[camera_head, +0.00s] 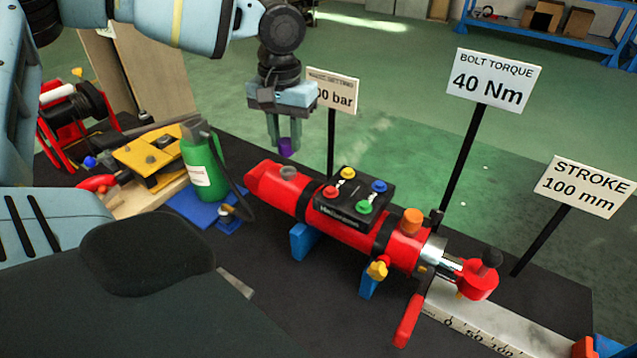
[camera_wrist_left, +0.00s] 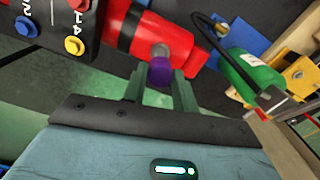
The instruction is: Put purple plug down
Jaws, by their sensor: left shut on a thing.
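My left gripper (camera_head: 284,132) comes down from the top of the head view. It is shut on the purple plug (camera_head: 285,146), whose lower part shows below the fingers. In the left wrist view the purple plug (camera_wrist_left: 160,72) sits between the tips of the two green fingers. The plug is above the left end of the red cylinder (camera_head: 270,182), near a grey-brown round fitting (camera_head: 289,172) on its top. From the head view I cannot tell the exact gap between plug and cylinder. My right gripper is not in view.
A black box (camera_head: 352,200) with coloured buttons sits on the cylinder. An orange cap (camera_head: 412,220) stands farther right. A green bottle (camera_head: 203,165) with a black hose stands to the left. Signs on posts, including the bolt torque sign (camera_head: 492,80), stand behind.

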